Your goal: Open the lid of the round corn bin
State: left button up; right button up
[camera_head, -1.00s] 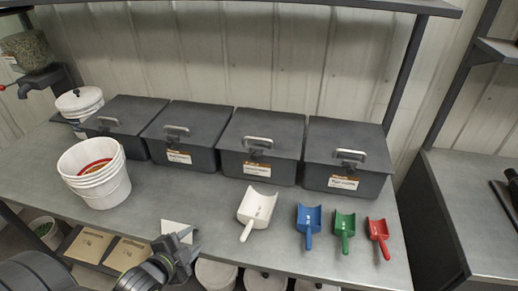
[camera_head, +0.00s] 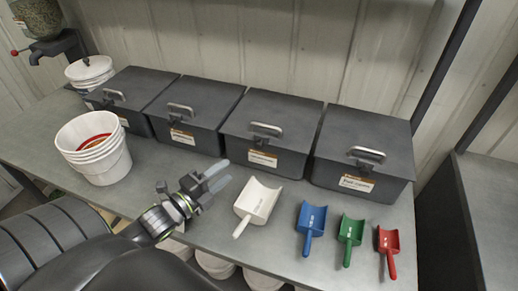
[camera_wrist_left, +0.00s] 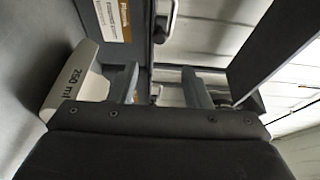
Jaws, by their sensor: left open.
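Four lidded dark grey bins stand in a row at the back of the bench, from the left: first (camera_head: 135,87), second (camera_head: 200,99), third (camera_head: 272,116) and fourth (camera_head: 365,133). Each has a metal handle and a front label; all lids are shut. The labels are too small for me to tell surely which is round corn. My left gripper (camera_head: 221,176) is open and empty, above the bench in front of the second and third bins, apart from them. In the left wrist view, a bin label (camera_wrist_left: 115,18) shows beyond its fingers (camera_wrist_left: 161,86). My right gripper is out of view.
A white scoop (camera_head: 259,199) lies just right of my left gripper; it also shows in the left wrist view (camera_wrist_left: 78,85). Blue (camera_head: 311,219), green (camera_head: 350,231) and red (camera_head: 388,241) scoops lie further right. Stacked white buckets (camera_head: 96,155) stand at left.

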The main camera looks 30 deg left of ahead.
pick_arm(q)
jog(key=b, duration=0.5)
send_near(257, 147)
jog(key=w, duration=0.5)
jog(key=w+d+b, duration=0.1)
jog(key=w, duration=0.3)
jog(key=shift+w+d, duration=0.1)
jog(key=shift+d, duration=0.15)
jog(key=shift+w+d, duration=0.1)
jog(key=shift+w, duration=0.6)
grip_shut()
